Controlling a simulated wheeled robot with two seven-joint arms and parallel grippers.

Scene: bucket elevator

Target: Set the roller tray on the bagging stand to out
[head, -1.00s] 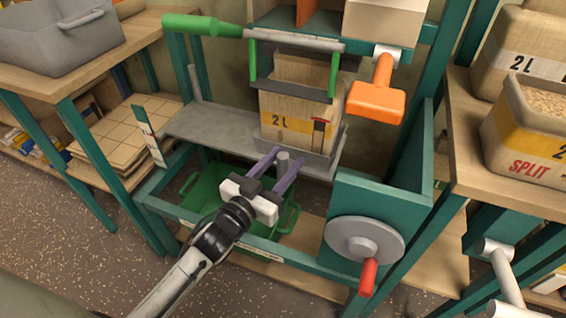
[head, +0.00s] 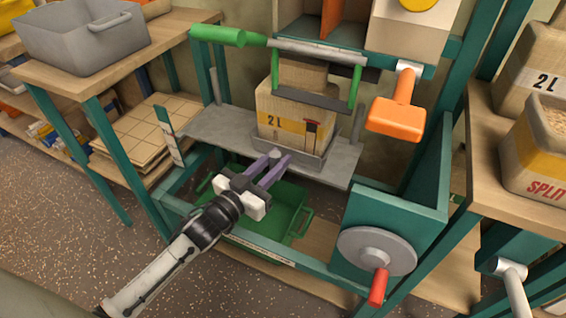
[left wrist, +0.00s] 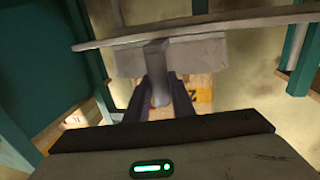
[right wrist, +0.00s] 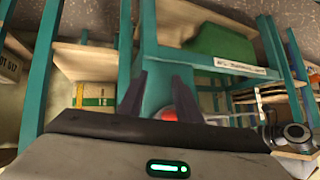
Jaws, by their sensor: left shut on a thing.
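The roller tray (head: 290,158) is a small grey tray carrying a paper bag marked 2L (head: 292,118). It sits on the grey shelf (head: 205,130) of the teal bagging stand (head: 440,150), around the shelf's middle. My left gripper (head: 277,160) is at the front of the tray, shut on its grey handle post. In the left wrist view this post (left wrist: 158,90) stands between the purple fingers, under the grey tray. In the head view the fingers hide most of the post. My right gripper (right wrist: 160,95) shows only in the right wrist view, open and empty, facing teal frame bars.
A green lever (head: 225,36) and orange handle (head: 398,117) are above the shelf. A crank wheel with red grip (head: 379,287) is at the lower right. A green crate (head: 290,205) stands below. The shelf's left part is clear.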

